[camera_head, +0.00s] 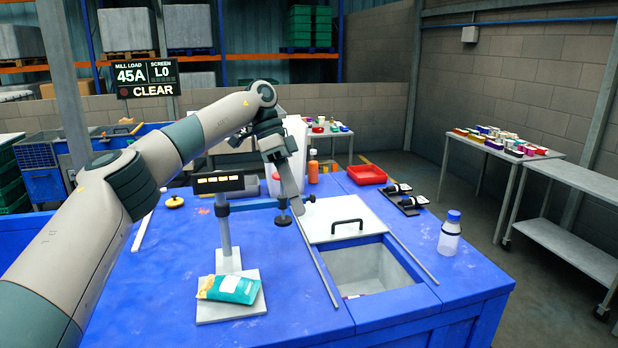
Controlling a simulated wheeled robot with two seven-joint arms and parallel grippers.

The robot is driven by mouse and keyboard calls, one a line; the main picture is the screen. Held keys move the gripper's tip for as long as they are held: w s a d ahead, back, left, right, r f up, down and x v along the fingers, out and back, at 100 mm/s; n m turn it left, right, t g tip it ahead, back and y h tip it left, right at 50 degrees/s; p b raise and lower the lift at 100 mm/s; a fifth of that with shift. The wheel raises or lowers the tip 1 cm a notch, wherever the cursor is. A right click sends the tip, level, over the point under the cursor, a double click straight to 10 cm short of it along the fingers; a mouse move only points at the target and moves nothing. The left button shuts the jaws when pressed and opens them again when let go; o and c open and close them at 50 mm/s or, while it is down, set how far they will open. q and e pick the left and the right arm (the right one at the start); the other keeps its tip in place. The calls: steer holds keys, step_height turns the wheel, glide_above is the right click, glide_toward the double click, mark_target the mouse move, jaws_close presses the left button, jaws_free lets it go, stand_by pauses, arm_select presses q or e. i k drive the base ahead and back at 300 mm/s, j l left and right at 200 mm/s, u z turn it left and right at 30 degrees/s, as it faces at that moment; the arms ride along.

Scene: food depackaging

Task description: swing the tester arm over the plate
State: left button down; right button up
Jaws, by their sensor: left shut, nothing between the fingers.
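The tester stands on the blue table, with a grey post (225,236), a dark display head (218,183) with lit marks, and a pale plate (215,313) at its foot. A teal and orange pouch (232,289) lies on the plate. The dark tester arm (254,204) points right from the post, off to the side of the plate, with a round black foot (283,220) hanging near its end. My left gripper (298,209) is shut and empty, pointing down at the arm's outer end. I cannot tell whether they touch. My right gripper is not in view.
Right of the tester is an open bin (374,262) with a white lid (345,220) and a thin rail (318,264). A blue-capped bottle (450,233), a black rack (408,205) and a red tray (367,174) stand farther right. A yellow knob (175,202) lies left.

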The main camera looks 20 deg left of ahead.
mark_target(281, 203)
steer(key=i+j, duration=0.25)
steer(key=i, duration=0.2)
steer(key=i+j, duration=0.25)
steer(key=i, duration=0.15)
steer(key=i+j, duration=0.2)
steer(key=i, duration=0.25)
